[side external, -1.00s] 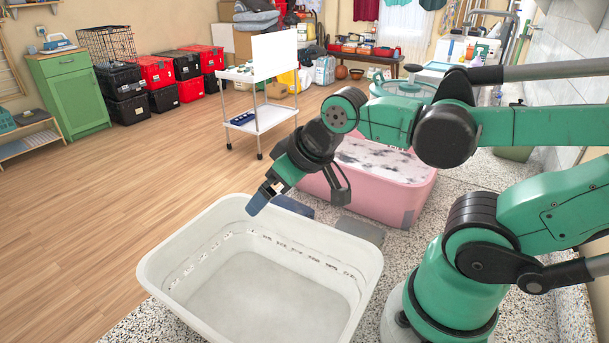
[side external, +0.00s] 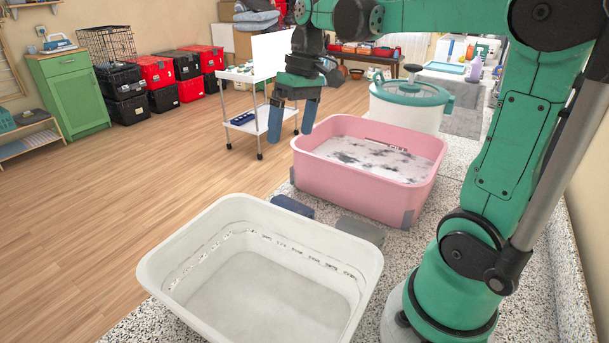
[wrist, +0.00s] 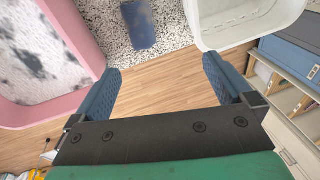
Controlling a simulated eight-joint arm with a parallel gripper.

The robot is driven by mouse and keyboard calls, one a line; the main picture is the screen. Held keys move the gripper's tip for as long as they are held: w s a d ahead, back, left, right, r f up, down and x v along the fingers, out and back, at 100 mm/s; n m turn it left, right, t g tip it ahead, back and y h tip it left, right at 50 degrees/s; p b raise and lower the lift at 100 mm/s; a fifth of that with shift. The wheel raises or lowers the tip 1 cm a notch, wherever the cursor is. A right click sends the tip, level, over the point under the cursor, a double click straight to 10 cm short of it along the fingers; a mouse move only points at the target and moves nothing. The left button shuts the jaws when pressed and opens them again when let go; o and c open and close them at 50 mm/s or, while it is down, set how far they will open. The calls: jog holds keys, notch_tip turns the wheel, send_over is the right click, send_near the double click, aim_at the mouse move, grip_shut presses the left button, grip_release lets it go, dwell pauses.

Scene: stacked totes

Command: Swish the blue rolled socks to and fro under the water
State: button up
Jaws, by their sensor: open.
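My gripper (side external: 292,115) is open, its two blue fingers pointing down with nothing between them. In the side view it hangs left of and above the pink tub. In the wrist view wooden floor shows between its fingertips (wrist: 163,66). A dark blue bundle (side external: 292,206) lies on the speckled counter between the two tubs; it also shows in the wrist view (wrist: 140,28). I cannot tell whether it is the rolled socks. The pink tub (side external: 340,188) holds whitish, sudsy-looking contents with dark patches, which hide what is below. The white tub (side external: 165,268) shows no socks.
A flat grey piece (side external: 361,230) lies right of the blue bundle. A white drum with a green rim (side external: 410,100) stands behind the pink tub. A white trolley (side external: 262,120) stands on the floor behind my gripper. The counter has little free room between the tubs.

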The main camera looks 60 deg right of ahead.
notch_tip(320, 180, down, 2)
jog(key=d+g+y, duration=0.1)
jog(key=d, duration=0.2)
send_near(296, 200)
jog(key=x, duration=0.5)
jog(key=shift+a+f, duration=0.1)
jog(key=shift+f, duration=0.1)
jog(key=shift+x, duration=2.95)
jog(key=c, duration=1.1)
jog(key=shift+o, duration=0.2)
jog(key=shift+r, duration=0.15)
